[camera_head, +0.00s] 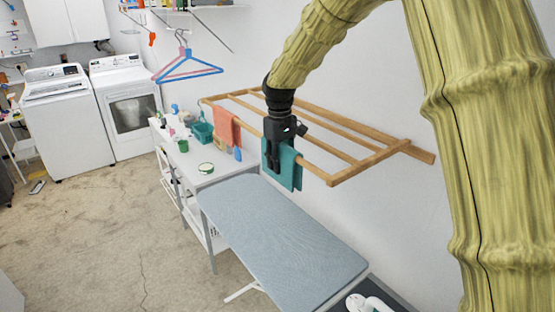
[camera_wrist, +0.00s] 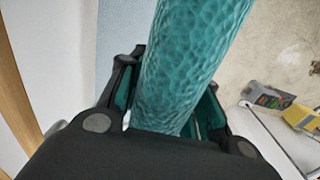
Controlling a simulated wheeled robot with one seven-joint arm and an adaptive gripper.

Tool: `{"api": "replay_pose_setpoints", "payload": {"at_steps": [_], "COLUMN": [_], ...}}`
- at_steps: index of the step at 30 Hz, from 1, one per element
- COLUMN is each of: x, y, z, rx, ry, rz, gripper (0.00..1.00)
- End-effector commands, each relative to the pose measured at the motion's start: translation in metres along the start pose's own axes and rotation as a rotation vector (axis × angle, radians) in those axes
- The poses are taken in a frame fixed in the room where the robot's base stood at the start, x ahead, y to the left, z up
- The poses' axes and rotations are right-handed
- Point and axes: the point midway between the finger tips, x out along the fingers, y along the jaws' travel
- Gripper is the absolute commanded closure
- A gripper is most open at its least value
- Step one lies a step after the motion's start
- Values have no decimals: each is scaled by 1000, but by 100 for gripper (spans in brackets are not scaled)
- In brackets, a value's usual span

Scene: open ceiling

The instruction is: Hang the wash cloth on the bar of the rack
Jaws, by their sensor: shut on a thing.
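The teal wash cloth (camera_head: 288,168) hangs down from my gripper (camera_head: 272,166) in front of the wooden rack's front bar. In the wrist view my gripper (camera_wrist: 168,95) is shut on the cloth (camera_wrist: 195,50), which bulges out between the fingers. The wooden rack (camera_head: 345,176) is fixed to the white wall and has several parallel bars. In the wrist view a wooden bar (camera_wrist: 17,105) runs along the left edge, apart from the cloth. My gripper hides part of the front bar in the head view.
An orange cloth (camera_head: 227,128) hangs on the rack's left part. Below stand a blue-grey ironing board (camera_head: 275,232) and a white table (camera_head: 195,163) with bottles and a teal basket (camera_head: 203,132). Hangers (camera_head: 187,68) hang at upper left. Washing machines stand at the back left.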

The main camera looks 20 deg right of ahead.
Motion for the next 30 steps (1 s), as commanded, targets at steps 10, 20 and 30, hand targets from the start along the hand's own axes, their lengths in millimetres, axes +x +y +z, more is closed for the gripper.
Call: {"api": "replay_pose_setpoints", "payload": {"at_steps": [10,20,30], "x": [2,1,-11], "y": [0,0,0], "z": [0,0,-1], "rx": [0,0,0], "ry": [0,1,4], "rz": [0,0,1], "gripper": [94,42,42]}}
